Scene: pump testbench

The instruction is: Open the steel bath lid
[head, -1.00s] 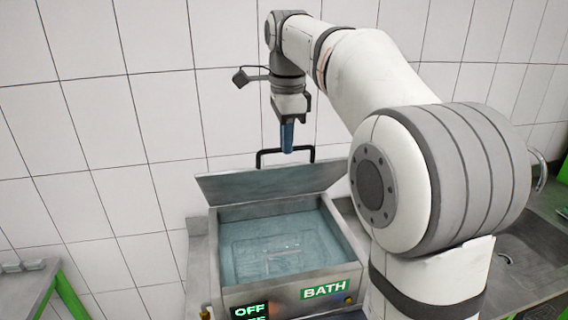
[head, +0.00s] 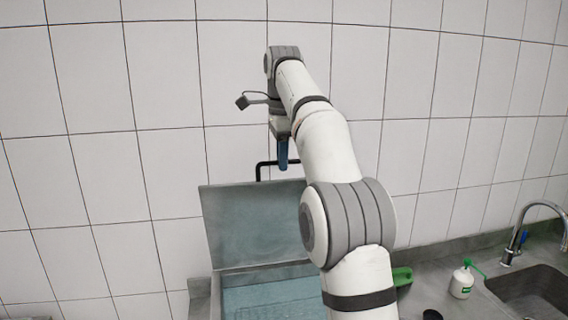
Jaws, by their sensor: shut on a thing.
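The steel bath lid (head: 252,228) stands raised and steep at the back of the bath (head: 240,272), with its inner face towards me. Its black handle (head: 259,172) sticks up from the top edge. My gripper (head: 283,158) comes down from above, and its blue fingers are shut on the handle bar. The fingertips cover part of the bar. The bath is open, with bluish water (head: 270,298) in it. The lid's right side and part of the bath are hidden behind my arm.
A white tiled wall (head: 140,190) rises close behind the bath and lid. To the right on the counter are a green object (head: 402,277), a white bottle (head: 461,281), a dark cup (head: 432,314), and a sink (head: 530,290) with a tap (head: 514,240).

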